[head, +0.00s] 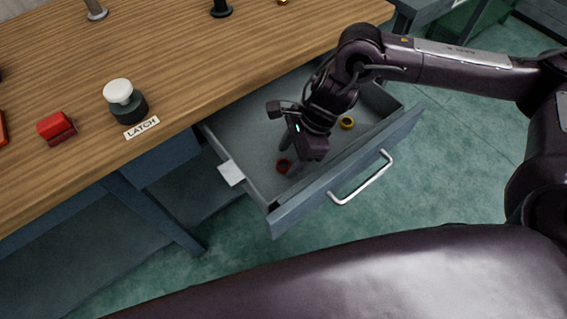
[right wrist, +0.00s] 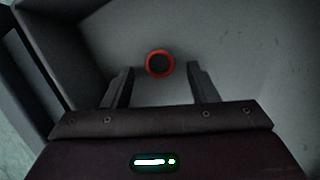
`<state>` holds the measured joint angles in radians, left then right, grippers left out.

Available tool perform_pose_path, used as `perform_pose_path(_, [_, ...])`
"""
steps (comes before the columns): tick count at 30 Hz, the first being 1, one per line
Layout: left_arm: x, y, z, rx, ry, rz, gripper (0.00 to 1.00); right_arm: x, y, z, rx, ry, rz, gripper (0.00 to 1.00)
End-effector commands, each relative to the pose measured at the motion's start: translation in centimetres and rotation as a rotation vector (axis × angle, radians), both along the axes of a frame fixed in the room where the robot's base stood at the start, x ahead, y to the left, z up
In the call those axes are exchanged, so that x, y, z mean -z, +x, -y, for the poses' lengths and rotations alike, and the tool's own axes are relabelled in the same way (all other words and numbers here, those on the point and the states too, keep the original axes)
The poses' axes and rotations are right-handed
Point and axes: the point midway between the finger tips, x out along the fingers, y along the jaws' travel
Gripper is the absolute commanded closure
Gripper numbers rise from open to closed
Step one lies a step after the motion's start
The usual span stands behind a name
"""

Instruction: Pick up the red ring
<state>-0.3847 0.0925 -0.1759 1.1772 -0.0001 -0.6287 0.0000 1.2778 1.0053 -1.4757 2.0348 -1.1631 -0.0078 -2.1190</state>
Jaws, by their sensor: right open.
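The red ring (head: 283,166) lies on the floor of the open drawer (head: 252,187), near its front left part in the head view. In the right wrist view the red ring (right wrist: 160,64) shows as a round red band with a dark centre, just beyond and between the fingertips. My right gripper (head: 290,157) reaches down into the drawer, with its fingers close to the ring. In the right wrist view the right gripper (right wrist: 162,82) is open, its two fingers apart with nothing between them. My left gripper is not in view.
On the wooden table (head: 200,50) stand a white-topped knob (head: 122,98), a red block (head: 57,127) and a LATCH label (head: 141,127).

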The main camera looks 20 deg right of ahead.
Motion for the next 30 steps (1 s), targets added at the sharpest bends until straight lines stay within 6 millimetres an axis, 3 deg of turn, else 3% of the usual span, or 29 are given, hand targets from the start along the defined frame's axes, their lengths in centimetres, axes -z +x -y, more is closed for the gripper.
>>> perform_pose_path(4, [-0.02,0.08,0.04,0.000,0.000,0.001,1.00,1.39,-0.05,-0.57,0.001,0.000,-0.001,0.47])
perform_pose_path(11, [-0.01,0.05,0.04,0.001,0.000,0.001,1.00,1.54,-0.01,-0.62,0.001,0.000,0.000,0.47])
perform_pose_path(22, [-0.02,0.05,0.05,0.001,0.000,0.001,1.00,1.52,-0.03,-0.62,0.000,0.000,0.000,0.93])
perform_pose_path(30, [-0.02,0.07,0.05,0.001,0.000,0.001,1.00,1.50,-0.03,-0.61,0.000,0.000,0.000,0.94])
